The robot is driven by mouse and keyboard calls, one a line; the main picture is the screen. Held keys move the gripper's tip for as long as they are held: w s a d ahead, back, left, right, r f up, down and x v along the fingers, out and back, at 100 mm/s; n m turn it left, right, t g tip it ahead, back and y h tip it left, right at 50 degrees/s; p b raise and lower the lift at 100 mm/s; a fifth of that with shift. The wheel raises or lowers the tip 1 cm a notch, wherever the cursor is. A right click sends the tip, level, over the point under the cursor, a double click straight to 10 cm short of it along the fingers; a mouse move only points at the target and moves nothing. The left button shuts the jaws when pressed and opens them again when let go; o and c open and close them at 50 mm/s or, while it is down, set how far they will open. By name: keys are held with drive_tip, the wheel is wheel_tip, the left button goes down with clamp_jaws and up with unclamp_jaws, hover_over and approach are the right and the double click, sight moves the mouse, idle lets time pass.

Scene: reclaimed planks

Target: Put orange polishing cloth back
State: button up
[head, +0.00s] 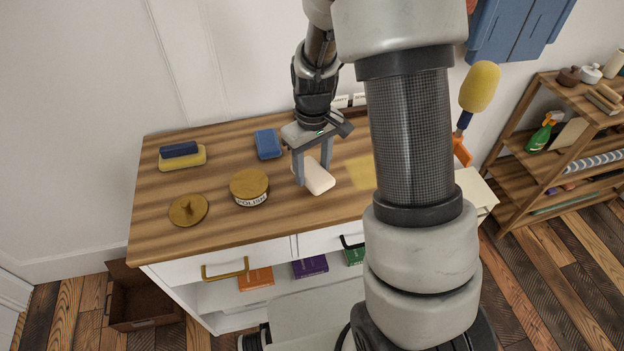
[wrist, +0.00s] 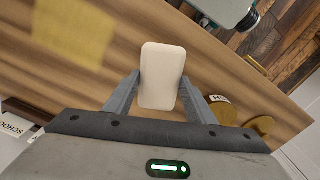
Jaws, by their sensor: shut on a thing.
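My gripper (head: 314,178) is over the wooden cabinet top (head: 225,220), its fingers pointing down. It is shut on a cream, rounded block (head: 320,178). The block also shows between the fingers in the wrist view (wrist: 162,75). I cannot tell whether the block touches the wood. No orange cloth can be made out on the cabinet top. A flat yellowish square (head: 360,172) lies on the wood to the right of the block, partly hidden by my arm; it also shows in the wrist view (wrist: 73,32).
A round polish tin (head: 250,188), a brass lid (head: 188,210), a blue block (head: 268,143) and a yellow-and-blue brush (head: 183,157) stand left of the gripper. Below are an orange box (head: 255,279) and a purple box (head: 310,265). A shelf rack (head: 545,165) stands right.

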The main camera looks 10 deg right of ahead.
sight(313, 171)
drive_tip(key=shift+f+b, duration=0.3)
drive_tip(key=shift+f, duration=1.55)
drive_tip(key=shift+f, duration=0.2)
drive_tip(key=o, duration=0.9)
drive_tip(key=shift+o, duration=0.2)
drive_tip(key=shift+r, duration=0.1)
